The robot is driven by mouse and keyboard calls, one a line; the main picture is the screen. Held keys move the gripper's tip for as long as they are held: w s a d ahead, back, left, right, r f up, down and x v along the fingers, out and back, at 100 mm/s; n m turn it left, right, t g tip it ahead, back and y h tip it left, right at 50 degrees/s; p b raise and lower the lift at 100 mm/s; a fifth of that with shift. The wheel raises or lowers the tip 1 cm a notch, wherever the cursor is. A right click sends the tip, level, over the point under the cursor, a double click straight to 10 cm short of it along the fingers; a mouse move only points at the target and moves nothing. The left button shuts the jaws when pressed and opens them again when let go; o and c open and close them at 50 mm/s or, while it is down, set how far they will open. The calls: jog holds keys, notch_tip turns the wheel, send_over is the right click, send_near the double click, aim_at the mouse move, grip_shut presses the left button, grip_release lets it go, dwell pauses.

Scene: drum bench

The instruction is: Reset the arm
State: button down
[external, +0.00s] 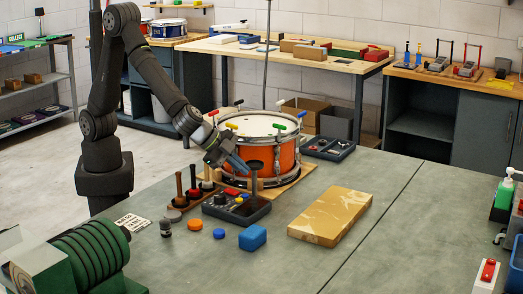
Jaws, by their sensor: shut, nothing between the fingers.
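My gripper (238,165) is at the end of my dark arm, tilted down to the right. It is shut and empty, above the grey tray and in front of the orange drum (284,158). The drum has a white head and coloured handles around its rim, and it stands on a wooden board (299,178). My gripper overlaps the drum's left side in the picture; I cannot tell whether it touches the drum.
Below my gripper stands a dark tray (257,214) with small parts and an upright post. Wooden-handled tools (180,188) stand to its left. The right bench is mostly clear.

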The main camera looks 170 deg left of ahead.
notch_tip(320, 180, down, 7)
jog(key=shift+r, duration=0.15)
notch_tip(320, 180, up, 14)
jog(key=n+g, duration=0.1)
jog(key=w+d+r+g+h, duration=0.25)
jog(key=d+r+h, duration=0.25)
jog(key=d+r, duration=0.35)
jog(key=w+x, duration=0.1)
jog(key=x, duration=0.8)
jog(key=shift+f+t, duration=0.2)
jog(key=shift+t, duration=0.25)
dwell(1.7)
jog(key=s+a+f+n+t+y, duration=0.2)
jog(key=a+n+t, duration=0.3)
jog(key=n, duration=0.6)
jog(key=shift+a+f+n, duration=0.4)
jog(key=shift+a+f, duration=0.1)
jog(key=shift+f, duration=0.15)
